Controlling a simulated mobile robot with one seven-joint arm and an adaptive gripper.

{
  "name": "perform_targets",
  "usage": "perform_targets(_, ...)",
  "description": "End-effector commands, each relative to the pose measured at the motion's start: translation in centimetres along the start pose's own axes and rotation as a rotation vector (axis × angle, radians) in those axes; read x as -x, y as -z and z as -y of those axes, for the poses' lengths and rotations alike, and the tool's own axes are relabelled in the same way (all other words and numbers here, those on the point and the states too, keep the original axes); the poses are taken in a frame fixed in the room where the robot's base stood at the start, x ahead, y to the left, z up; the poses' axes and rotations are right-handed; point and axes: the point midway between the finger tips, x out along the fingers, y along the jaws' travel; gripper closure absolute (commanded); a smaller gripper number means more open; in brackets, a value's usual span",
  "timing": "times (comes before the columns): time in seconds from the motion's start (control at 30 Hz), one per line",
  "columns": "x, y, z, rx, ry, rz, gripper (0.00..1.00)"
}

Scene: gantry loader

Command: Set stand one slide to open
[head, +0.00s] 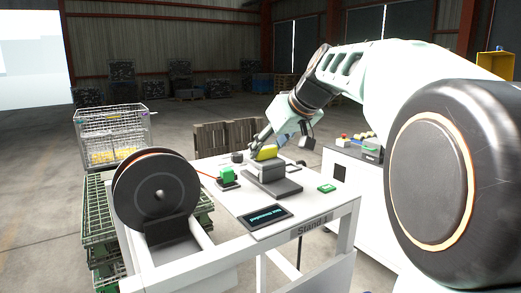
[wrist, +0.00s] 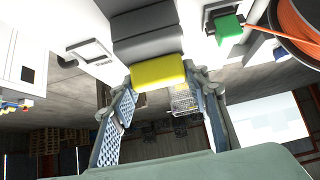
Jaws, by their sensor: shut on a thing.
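Stand one is a white table (head: 222,200) marked "Stand 1" on its front edge. On it sits the slide, a grey block (head: 268,171) on a dark base (head: 273,187) with a yellow grip piece (head: 266,153) at its top. My gripper (head: 256,145) reaches down to the yellow piece from behind. In the wrist view the yellow piece (wrist: 158,72) lies between the two fingers of my gripper (wrist: 163,76), which are shut on it. The grey slide body (wrist: 148,42) shows beyond it. I cannot tell how far the slide is shifted.
A dark cable reel (head: 157,192) stands at the table's left, its orange cable running to a green block (head: 228,174). A wire basket (head: 114,135) stands behind left; a white cabinet (head: 350,205) stands right.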

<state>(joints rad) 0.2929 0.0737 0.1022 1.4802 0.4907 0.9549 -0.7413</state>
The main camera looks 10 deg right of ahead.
Motion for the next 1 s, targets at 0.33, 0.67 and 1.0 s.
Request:
perform_targets(0.33,2.8,-3.0,0.0,0.0,-0.001,-0.001,1.0)
perform_targets(0.67,3.0,-3.1,0.0,0.0,0.0,0.004,0.54)
perform_targets(1.0,2.9,-3.0,0.0,0.0,0.0,0.002,0.39)
